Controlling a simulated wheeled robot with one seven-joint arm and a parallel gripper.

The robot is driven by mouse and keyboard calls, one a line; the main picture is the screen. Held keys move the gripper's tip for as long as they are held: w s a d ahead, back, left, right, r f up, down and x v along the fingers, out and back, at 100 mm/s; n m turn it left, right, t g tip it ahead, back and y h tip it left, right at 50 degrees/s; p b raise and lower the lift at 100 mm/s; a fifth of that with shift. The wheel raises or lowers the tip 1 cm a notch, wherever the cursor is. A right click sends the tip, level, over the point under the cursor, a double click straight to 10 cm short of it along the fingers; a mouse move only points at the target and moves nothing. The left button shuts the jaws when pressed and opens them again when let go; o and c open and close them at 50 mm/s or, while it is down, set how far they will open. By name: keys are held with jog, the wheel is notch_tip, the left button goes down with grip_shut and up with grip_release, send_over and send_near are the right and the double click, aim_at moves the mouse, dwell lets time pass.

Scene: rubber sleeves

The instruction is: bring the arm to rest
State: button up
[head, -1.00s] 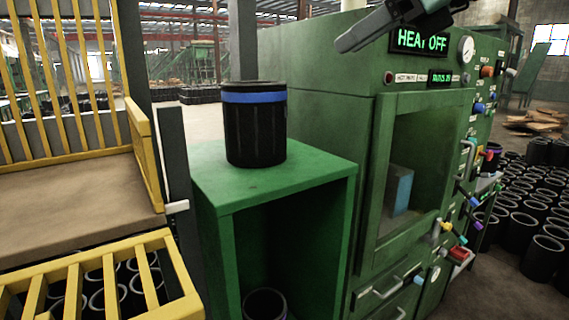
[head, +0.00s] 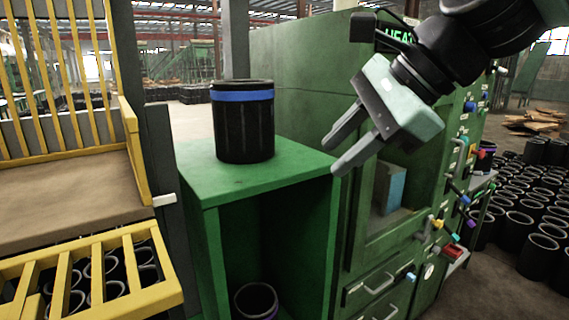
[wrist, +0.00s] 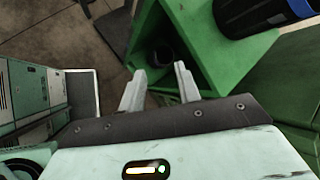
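My gripper (head: 341,155) hangs in front of the green machine, right of the green stand, fingers pointing down and left. Its two fingers are apart with nothing between them. In the wrist view the open fingers (wrist: 160,88) show over the floor and the green stand. My arm reaches in from the top right of the head view and covers part of the machine's display.
A black sleeve with a blue band (head: 244,122) stands upright on the green stand (head: 300,160). Another sleeve (head: 256,300) sits inside the stand. The green machine (head: 300,75) has an open chamber holding a blue block (head: 392,190). A yellow-railed rack (head: 100,270) is at left.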

jog(key=s+d+f+n+g+h, duration=0.2)
jog(key=s+d+f+n+h, duration=0.1)
jog(key=s+f+n, duration=0.5)
jog(key=s+d+f+n+g+h, duration=0.1)
jog(key=s+d+f+n+h, duration=0.2)
jog(key=s+f+n, duration=0.5)
notch_tip(320, 180, down, 7)
jog(key=n, duration=0.6)
jog(key=shift+d+r+g+h, duration=0.2)
jog(key=shift+d+g+h, duration=0.1)
jog(key=shift+g, duration=0.1)
